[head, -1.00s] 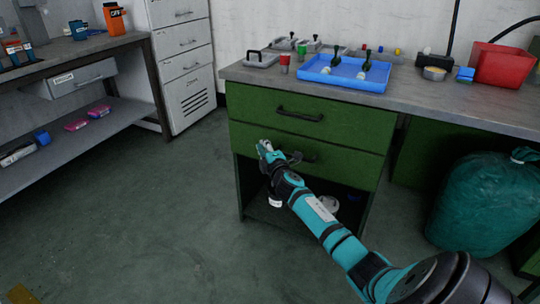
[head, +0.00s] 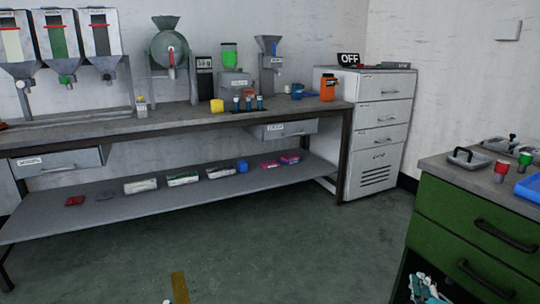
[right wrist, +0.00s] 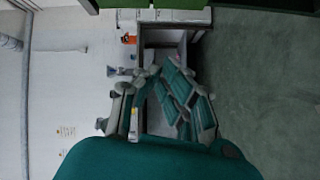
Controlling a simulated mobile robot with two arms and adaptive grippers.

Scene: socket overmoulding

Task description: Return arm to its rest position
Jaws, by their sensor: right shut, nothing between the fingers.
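My right gripper (head: 425,288) shows at the bottom right edge of the head view, in front of the green drawer cabinet (head: 470,215). Only its teal and grey fingers show there; the rest of the arm is below the frame. In the right wrist view the gripper (right wrist: 165,72) fills the middle, its teal finger links bent. It is shut and empty. My left gripper does not show clearly in either view.
A long workbench (head: 180,125) with hoppers and machines stands along the back wall. A white drawer unit (head: 375,140) stands right of it. A red cup (head: 501,171) and a blue tray (head: 530,189) sit on the green cabinet's top. The floor (head: 300,250) between is clear.

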